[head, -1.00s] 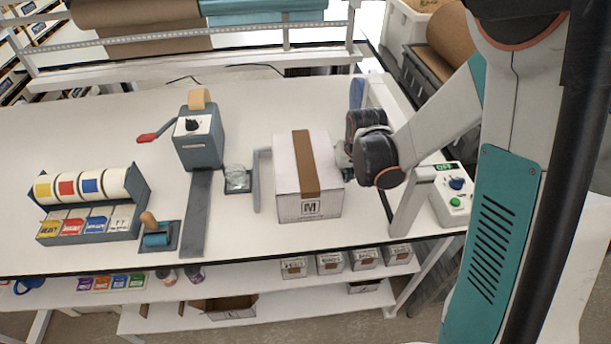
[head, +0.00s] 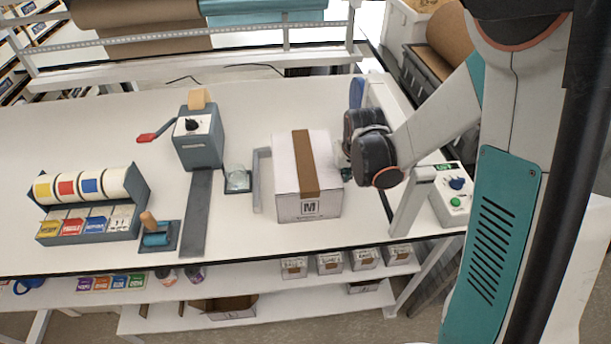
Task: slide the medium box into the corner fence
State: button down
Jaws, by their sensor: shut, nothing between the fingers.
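The medium box (head: 323,178) is white with a brown tape strip and an "M" label on its front, and stands upright on the white table. The grey corner fence (head: 263,185) shows as a low bar along the box's left side; the rest of it is hidden behind the box. Box and bar look very close, and I cannot tell whether they touch. My gripper (head: 346,174) is shut and empty at the box's right side, pointing left at it. Its fingertips are partly hidden by my wrist, and contact with the box is unclear.
Left of the fence stand a small dish with a clear item (head: 237,178), a grey tape dispenser (head: 200,145) with a red handle, a hand roller (head: 157,236) and a label rack (head: 90,205). A grey frame (head: 408,205) and a control box (head: 452,205) stand right of my wrist.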

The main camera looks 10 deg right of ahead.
jog(key=shift+a+b, duration=0.3)
jog(key=shift+a, duration=1)
jog(key=shift+w+a, duration=0.15)
jog(key=shift+a, duration=0.85)
jog(key=shift+d, duration=0.15)
jog(key=shift+d+b, duration=0.4)
jog(key=shift+d, duration=0.5)
notch_tip(320, 180, up, 10)
jog(key=d+p, duration=0.2)
jog(key=p, duration=0.4)
